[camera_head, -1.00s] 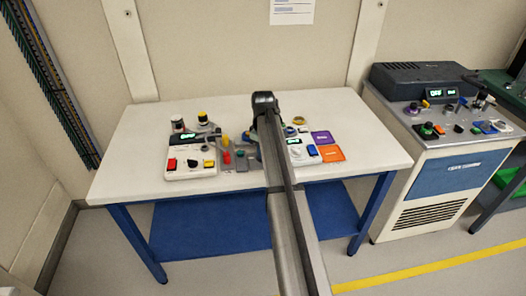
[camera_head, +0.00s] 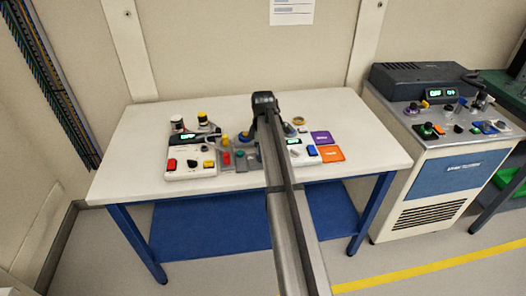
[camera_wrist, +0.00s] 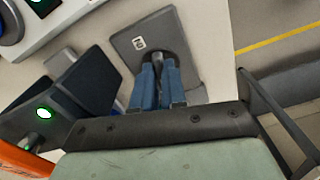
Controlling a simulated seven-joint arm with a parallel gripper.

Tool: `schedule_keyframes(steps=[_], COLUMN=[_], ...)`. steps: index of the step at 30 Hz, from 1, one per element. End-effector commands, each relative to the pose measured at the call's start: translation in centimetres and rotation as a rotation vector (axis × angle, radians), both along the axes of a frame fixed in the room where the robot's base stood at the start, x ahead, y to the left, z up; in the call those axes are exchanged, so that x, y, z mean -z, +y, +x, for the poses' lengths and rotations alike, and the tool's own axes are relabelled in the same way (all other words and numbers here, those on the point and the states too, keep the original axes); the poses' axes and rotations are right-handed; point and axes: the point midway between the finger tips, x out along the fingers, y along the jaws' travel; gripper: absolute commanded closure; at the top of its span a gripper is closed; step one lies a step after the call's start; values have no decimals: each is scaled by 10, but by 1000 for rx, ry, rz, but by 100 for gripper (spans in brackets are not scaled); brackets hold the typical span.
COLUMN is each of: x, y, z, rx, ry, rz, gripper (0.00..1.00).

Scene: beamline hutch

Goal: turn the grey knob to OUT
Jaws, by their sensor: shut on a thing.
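In the wrist view, the two blue fingers of my gripper (camera_wrist: 164,68) point down at a dark grey plate (camera_wrist: 126,43) with a small white label. They are closed together on the grey knob at the plate. The knob is mostly hidden between and behind the fingertips, so its pointer and setting cannot be read. In the head view, my arm crosses the middle of the table and covers much of this spot.
On the table (camera_head: 350,120), a white control box (camera_head: 190,173) with red, black and yellow controls stands left of my arm. Another white box is partly hidden at right, beside purple (camera_head: 322,137) and orange (camera_head: 332,154) cards. A chiller cabinet (camera_head: 445,180) stands further right.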

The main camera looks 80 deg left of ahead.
Motion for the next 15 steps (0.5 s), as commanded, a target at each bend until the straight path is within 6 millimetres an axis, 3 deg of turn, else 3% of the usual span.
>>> schedule_keyframes(steps=[8, 9, 15], x=[0, 0, 0], y=[0, 0, 0], z=[0, 0, 0], rx=[-1, -1, 0], ry=[0, 0, 0], rz=[1, 1, 1], gripper=[100, 86, 66])
